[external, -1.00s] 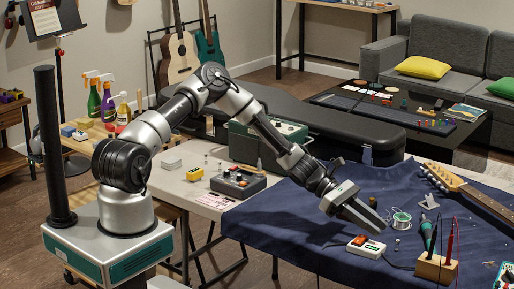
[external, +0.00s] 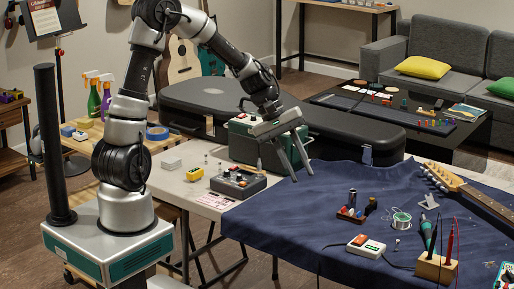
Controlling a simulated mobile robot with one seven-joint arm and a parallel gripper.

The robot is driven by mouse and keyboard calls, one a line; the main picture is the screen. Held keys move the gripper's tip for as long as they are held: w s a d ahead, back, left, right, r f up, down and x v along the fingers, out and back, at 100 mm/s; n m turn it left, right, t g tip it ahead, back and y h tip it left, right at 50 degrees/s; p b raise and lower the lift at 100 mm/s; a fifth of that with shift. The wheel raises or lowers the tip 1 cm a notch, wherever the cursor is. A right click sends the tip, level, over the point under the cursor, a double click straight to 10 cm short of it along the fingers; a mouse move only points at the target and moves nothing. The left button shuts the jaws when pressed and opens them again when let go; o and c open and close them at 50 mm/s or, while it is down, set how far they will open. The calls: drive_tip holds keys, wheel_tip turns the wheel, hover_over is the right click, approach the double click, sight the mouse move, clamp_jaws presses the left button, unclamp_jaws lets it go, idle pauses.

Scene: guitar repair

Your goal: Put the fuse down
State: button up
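My gripper (external: 302,176) is raised over the left edge of the blue cloth, to the right of the grey control box. Its two long fingers point down and stand apart, with no object visible between them. I cannot pick out a fuse with certainty. A small wooden rack (external: 350,216) with several small upright cylinders, too small to identify, stands on the blue cloth (external: 290,225), below and to the right of my gripper.
The control box (external: 238,183) and a yellow part (external: 193,174) lie on the pale table. A green case (external: 258,138) stands behind. A white and red device (external: 366,246), a wire spool (external: 401,219), a wooden tool block (external: 436,268) and a guitar neck (external: 485,203) occupy the cloth's right side.

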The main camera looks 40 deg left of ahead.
drive_tip(key=s+a+r+m+t+y, duration=0.2)
drive_tip(key=s+a+r, duration=0.4)
drive_tip(key=a, duration=0.5)
drive_tip(key=s+a+r+m+t+y, duration=0.3)
drive_tip(key=s+a+r, duration=0.4)
drive_tip(key=s+a, duration=0.3)
drive_tip(key=shift+a+r+m+y, duration=0.2)
drive_tip(key=shift+a+m+y, duration=0.2)
drive_tip(key=shift+m+y, duration=0.2)
drive_tip(key=shift+o, duration=0.6)
drive_tip(key=shift+w+f, duration=0.1)
